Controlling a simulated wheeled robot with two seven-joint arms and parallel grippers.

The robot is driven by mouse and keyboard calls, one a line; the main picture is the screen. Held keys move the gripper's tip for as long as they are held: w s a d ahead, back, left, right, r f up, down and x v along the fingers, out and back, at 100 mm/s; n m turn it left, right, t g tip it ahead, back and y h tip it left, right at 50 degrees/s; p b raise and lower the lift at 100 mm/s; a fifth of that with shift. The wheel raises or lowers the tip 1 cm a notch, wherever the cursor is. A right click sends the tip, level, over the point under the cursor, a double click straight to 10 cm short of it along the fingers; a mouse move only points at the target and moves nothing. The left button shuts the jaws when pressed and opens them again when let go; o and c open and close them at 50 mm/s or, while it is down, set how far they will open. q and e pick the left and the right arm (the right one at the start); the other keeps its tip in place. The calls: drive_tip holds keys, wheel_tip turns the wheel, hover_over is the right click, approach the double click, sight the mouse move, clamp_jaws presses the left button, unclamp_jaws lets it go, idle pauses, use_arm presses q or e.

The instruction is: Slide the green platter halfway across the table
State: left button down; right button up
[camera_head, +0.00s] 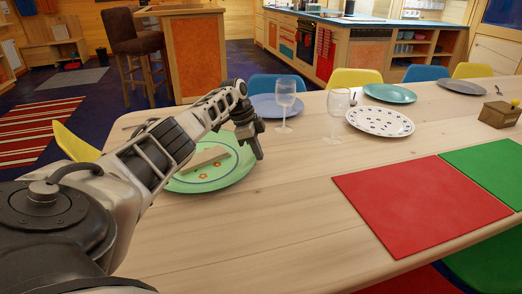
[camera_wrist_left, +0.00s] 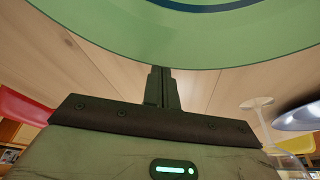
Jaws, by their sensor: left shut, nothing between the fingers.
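The light green platter (camera_head: 228,174) has small orange flowers and lies on the wooden table (camera_head: 275,215), partly hidden behind my left arm. A flat beige piece shows over it; I cannot tell whether it rests on the platter. My left gripper (camera_head: 259,154) points down at the platter's right edge, its fingers shut and empty. In the left wrist view, the shut fingers (camera_wrist_left: 160,76) end beside the platter's green rim (camera_wrist_left: 165,48). I cannot tell whether they touch it. My right gripper is not in view.
Two wine glasses (camera_head: 285,100) (camera_head: 338,108) stand behind and right of the gripper. A blue plate (camera_head: 262,106), a spotted white plate (camera_head: 380,121) and a teal plate (camera_head: 390,93) lie beyond. A red mat (camera_head: 415,200) and a green mat (camera_head: 490,168) lie right. Bare table lies between gripper and red mat.

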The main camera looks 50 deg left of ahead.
use_arm(q)
drive_tip(key=shift+w+d, duration=0.1)
drive_tip(key=shift+d, duration=0.05)
drive_tip(key=shift+w+d+r+p, duration=0.25)
drive_tip(key=shift+w+d+p, duration=0.3)
drive_tip(key=shift+w+d, duration=0.1)
drive_tip(key=shift+w+d+r+p, duration=0.25)
drive_tip(key=shift+w+d+p, duration=0.25)
drive_tip(key=shift+d+p, duration=0.1)
drive_tip(key=v, duration=0.9)
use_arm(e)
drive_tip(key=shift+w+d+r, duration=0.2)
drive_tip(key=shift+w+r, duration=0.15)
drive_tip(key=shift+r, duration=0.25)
